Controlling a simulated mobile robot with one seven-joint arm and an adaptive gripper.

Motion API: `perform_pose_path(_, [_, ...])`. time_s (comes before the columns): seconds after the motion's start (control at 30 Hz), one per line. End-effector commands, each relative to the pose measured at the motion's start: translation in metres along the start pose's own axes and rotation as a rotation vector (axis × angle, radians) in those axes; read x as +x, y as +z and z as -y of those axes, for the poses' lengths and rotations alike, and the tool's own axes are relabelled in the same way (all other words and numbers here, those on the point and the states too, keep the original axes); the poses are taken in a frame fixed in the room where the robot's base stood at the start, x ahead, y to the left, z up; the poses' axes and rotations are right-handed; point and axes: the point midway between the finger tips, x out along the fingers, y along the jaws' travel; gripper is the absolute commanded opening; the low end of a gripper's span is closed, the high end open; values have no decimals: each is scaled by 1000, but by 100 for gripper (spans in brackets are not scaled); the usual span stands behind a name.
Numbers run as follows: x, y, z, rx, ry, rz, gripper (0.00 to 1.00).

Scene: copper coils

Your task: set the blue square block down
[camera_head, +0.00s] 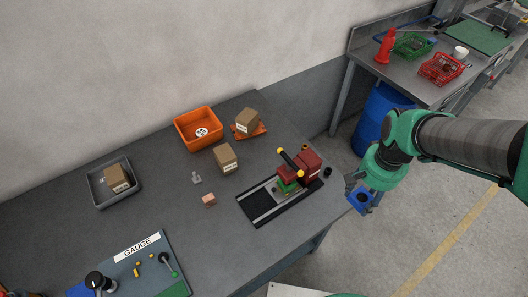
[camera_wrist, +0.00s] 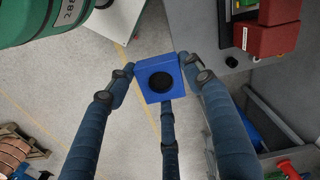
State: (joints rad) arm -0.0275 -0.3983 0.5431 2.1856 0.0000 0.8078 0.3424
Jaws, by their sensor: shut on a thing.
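The blue square block (camera_wrist: 146,67) is held between the fingers of my gripper (camera_wrist: 160,75) in the wrist view. It has a round black opening in its face. In the head view the blue block (camera_head: 361,200) shows at the end of my gripper (camera_head: 358,192), just off the right edge of the dark grey table (camera_head: 110,222). My gripper is shut on it. Below the block, the wrist view shows bare floor, with the table edge to the right.
On the table stand a red and green vise-like fixture (camera_head: 300,170) on a black rail, an orange bin (camera_head: 190,119), cardboard boxes (camera_head: 226,158), a grey bin (camera_head: 97,194) and a gauge board (camera_head: 150,262). A blue barrel (camera_head: 378,118) stands behind my arm. Copper coils (camera_wrist: 16,152) lie on the floor.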

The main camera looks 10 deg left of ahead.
Motion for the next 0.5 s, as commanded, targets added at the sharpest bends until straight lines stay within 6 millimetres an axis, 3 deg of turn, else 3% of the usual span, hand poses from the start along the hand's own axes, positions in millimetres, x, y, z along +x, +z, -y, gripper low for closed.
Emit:
perform_pose_path(0.37, [-8,-30,37,-4,1,3,17])
perform_pose_path(0.5, [-12,-46,60,-6,2,5,17])
